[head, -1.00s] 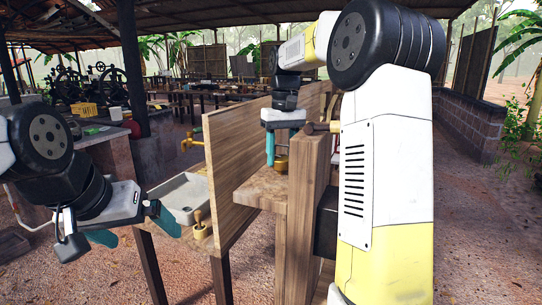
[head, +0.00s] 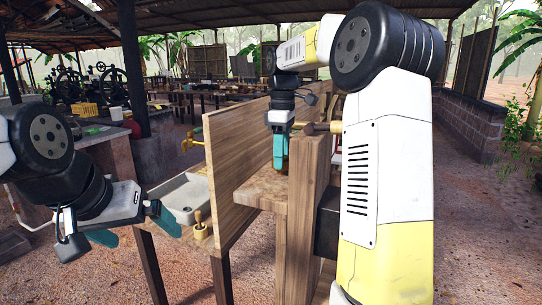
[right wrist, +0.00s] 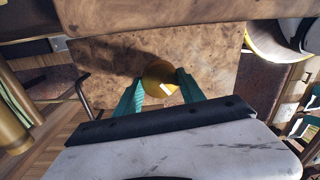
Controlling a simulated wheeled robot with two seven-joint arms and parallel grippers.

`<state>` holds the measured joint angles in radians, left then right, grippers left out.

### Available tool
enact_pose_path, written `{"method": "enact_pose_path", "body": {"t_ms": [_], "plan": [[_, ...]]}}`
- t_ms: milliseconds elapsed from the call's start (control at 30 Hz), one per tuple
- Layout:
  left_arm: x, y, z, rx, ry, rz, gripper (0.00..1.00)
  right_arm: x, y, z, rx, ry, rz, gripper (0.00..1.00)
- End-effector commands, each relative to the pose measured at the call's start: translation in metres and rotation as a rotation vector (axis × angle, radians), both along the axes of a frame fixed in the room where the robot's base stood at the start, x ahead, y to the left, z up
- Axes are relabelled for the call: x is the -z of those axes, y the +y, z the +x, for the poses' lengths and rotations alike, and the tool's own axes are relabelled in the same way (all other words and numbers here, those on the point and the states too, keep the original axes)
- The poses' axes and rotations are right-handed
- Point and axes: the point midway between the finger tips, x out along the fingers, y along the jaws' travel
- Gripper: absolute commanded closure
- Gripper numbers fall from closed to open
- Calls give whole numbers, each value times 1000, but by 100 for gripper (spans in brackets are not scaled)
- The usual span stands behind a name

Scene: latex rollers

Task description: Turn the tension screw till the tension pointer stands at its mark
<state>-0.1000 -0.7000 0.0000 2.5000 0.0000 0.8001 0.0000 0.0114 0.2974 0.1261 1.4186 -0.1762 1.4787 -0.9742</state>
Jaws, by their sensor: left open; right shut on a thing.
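A round brass knob (right wrist: 159,75), which looks like the tension screw's head, stands over a brown wooden ledge (right wrist: 205,58) in the right wrist view. My right gripper (right wrist: 162,84) has its teal fingers on both sides of the knob and is shut on it. In the head view my right gripper (head: 280,158) points down at the ledge behind a wooden post, and its fingers mostly hide the knob. My left gripper (head: 134,228) is open and empty at the lower left, away from the screw. I cannot make out the tension pointer or its mark.
A tall wooden board (head: 238,165) stands left of my right gripper. A wooden post (head: 304,220) stands close in front of it. A grey basin (head: 188,199) and a small brass-and-wood piece (head: 200,228) are between my left gripper and the board.

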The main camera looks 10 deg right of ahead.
Motion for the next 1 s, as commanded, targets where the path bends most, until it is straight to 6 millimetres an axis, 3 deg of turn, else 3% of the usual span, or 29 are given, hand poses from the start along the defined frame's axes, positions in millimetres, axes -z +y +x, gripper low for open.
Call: {"method": "enact_pose_path", "body": {"t_ms": [400, 967, 1000], "plan": [[0, 0, 0, 0, 0, 0, 0, -1, 0, 0, -189, -3, 0, 94], [0, 0, 0, 0, 0, 0, 0, -1, 0, 1, -215, -4, -1, 94], [0, 0, 0, 0, 0, 0, 0, -1, 0, 1, -215, -4, -1, 46]]}}
